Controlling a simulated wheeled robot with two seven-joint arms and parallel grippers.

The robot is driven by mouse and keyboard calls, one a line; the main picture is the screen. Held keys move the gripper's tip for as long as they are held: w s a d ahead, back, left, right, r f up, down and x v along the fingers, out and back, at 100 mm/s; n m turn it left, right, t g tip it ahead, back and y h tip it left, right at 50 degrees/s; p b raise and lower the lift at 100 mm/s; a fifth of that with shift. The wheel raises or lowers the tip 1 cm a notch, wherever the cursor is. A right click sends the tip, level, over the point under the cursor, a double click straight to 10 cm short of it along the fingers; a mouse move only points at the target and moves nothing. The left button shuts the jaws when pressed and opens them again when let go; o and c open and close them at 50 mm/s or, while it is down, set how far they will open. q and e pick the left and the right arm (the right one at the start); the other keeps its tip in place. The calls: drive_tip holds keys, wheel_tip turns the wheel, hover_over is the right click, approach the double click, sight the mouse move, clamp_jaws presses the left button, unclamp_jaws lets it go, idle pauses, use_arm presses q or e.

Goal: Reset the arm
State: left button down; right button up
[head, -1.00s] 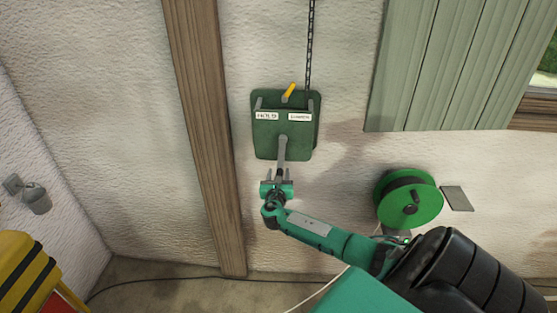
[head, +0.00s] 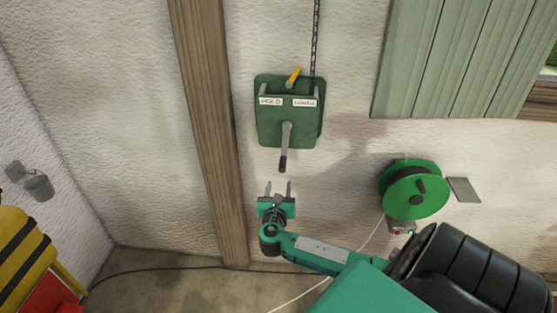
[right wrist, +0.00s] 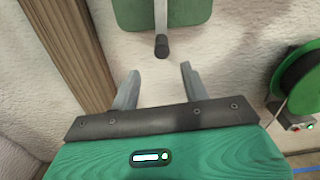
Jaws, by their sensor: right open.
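My right gripper (head: 276,190) is open and empty, in front of the wall just below a hanging lever (head: 286,140). The lever has a grey shaft and a black grip, and it hangs down from a green wall box (head: 268,126). My left gripper is not in view.
A green cable reel (head: 414,191) is on the wall to the right, with a grey plate (head: 463,190) beside it. A wooden post (head: 208,130) runs left of the box. Yellow and black equipment (head: 22,252) stands at lower left. A chain (head: 316,40) hangs above the box.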

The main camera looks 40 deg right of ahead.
drive_tip(key=shift+s+a, duration=0.15)
drive_tip(key=shift+a, duration=0.05)
drive_tip(key=shift+f, duration=0.1)
idle(0.4)
drive_tip(key=s+a+f+m+g+y, duration=0.1)
drive_tip(key=s+f+m+g+y, duration=0.15)
drive_tip(key=f, duration=0.85)
drive_tip(key=s+f+m+g+y, duration=0.1)
drive_tip(key=s+f+m+y, duration=0.15)
drive_tip(key=f, duration=0.95)
drive_tip(key=s+a+f+m+g+y, duration=0.2)
drive_tip(key=s+f, duration=0.3)
drive_tip(key=f, duration=0.3)
drive_tip(key=s+a+f+m+g+y, duration=0.1)
drive_tip(key=s+a+f+m, duration=0.15)
drive_tip(key=s+f, duration=0.35)
drive_tip(key=s+a+f+m+g+y, duration=0.1)
drive_tip(key=s+a+f+m, duration=0.4)
drive_tip(key=s, duration=0.5)
drive_tip(key=s+a+f+m+g+y, duration=0.2)
drive_tip(key=s+a+f+m, duration=0.3)
drive_tip(key=s+f, duration=0.3)
drive_tip(key=s+a+f+m+g+y, duration=0.1)
drive_tip(key=s+a+f+m, duration=0.4)
drive_tip(key=s, duration=0.8)
drive_tip(key=shift+a+f+y, duration=0.7)
drive_tip(key=shift+a+y, duration=0.1)
drive_tip(key=shift+a, duration=0.25)
